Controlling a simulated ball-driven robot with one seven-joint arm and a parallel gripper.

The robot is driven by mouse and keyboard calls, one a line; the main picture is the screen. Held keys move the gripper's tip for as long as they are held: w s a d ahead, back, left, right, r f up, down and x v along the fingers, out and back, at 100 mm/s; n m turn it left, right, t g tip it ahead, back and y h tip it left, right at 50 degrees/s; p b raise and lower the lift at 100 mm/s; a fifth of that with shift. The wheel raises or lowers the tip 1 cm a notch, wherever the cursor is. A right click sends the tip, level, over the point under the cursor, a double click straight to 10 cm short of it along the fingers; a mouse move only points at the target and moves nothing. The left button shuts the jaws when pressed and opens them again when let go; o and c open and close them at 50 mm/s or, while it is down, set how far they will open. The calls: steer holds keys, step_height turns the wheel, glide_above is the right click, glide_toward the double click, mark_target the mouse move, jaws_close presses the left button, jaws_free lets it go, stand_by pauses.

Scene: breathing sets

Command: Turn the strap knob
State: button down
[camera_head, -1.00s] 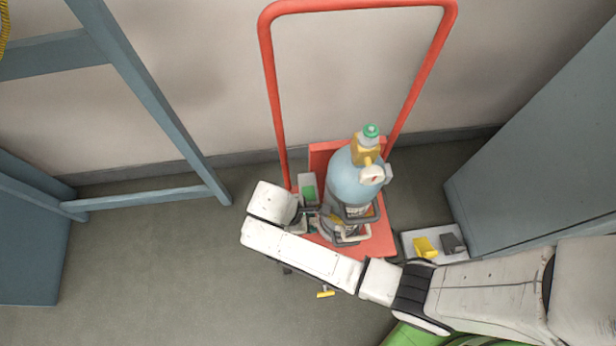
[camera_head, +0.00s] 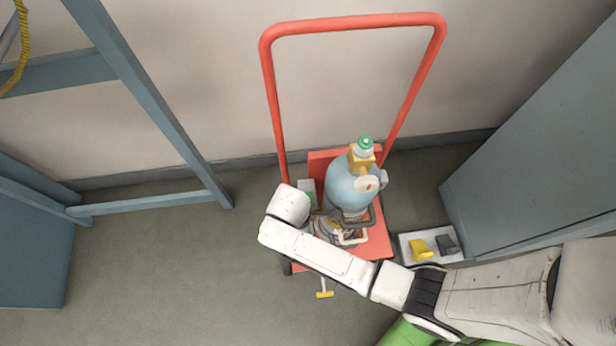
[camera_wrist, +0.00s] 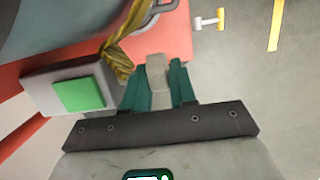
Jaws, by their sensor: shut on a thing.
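The strap knob (camera_wrist: 158,78), a pale grey block, sits between the two green fingers of my gripper (camera_wrist: 157,90) in the wrist view. My gripper is shut on it. A crumpled yellow-brown strap (camera_wrist: 118,62) lies just left of the fingers. The blue-grey cylinder (camera_head: 350,186) stands on the red cart (camera_head: 372,243); its side also fills the top left of the wrist view (camera_wrist: 60,25). In the head view my arm's end covers the knob, and my fingers cannot be made out clearly.
A grey box with a green face (camera_wrist: 78,94) is left of my gripper. A T-handle with a yellow bar (camera_head: 324,294) sticks out at the cart's front. A white tray (camera_head: 407,250) holds yellow and dark blocks beside a blue-grey cabinet (camera_head: 545,150). Floor on the left is clear.

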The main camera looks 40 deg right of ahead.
steer(key=c, duration=1)
jaws_free()
steer(key=p+v, duration=0.2)
steer(key=v, duration=0.9)
steer(key=shift+p, duration=0.3)
steer(key=shift+f, duration=0.1)
